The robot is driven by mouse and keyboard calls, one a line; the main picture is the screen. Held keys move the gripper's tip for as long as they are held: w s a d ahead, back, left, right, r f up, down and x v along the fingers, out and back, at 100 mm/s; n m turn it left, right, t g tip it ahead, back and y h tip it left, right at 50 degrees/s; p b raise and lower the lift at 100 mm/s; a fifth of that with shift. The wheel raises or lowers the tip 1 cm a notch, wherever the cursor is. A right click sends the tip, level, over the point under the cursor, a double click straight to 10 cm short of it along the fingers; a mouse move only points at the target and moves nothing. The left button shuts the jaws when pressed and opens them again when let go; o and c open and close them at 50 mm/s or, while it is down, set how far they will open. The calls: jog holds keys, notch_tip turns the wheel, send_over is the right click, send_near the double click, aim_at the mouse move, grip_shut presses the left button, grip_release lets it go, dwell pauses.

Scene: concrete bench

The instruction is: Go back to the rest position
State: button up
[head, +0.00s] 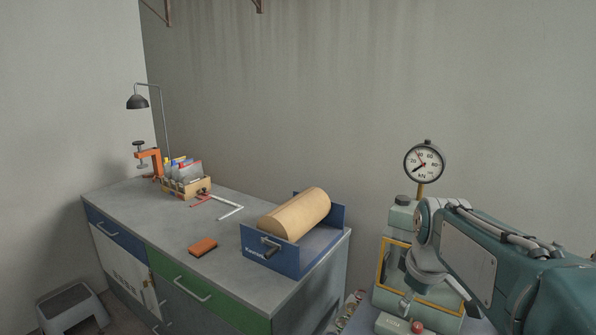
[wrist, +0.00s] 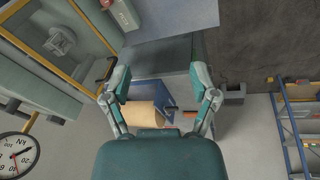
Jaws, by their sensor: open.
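My gripper (wrist: 162,82) is open in the wrist view, its two teal-and-grey fingers spread wide with nothing held between them. In the head view my arm comes in from the right, and its end is in front of the yellow-framed machine (head: 385,262); I cannot tell whether they touch. A beige cylinder (head: 296,213) lies on its side in a blue cradle (head: 272,252) on the bench. The cylinder also shows in the wrist view (wrist: 143,114), beyond the gripper and apart from it.
A dial gauge (head: 424,162) stands above the machine. A step stool (head: 70,308) is on the floor.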

jog(key=s+a+f+m+t, duration=0.1)
jog(key=s+a+m, duration=0.1)
jog(key=s, duration=0.7)
jog(key=s+a+f+m+t, duration=0.1)
jog(key=s+a+m, duration=0.2)
jog(key=s, duration=0.6)
jog(key=shift+a+f+m+t, duration=0.3)
jog(key=shift+m, duration=0.9)
jog(key=shift+w, duration=0.1)
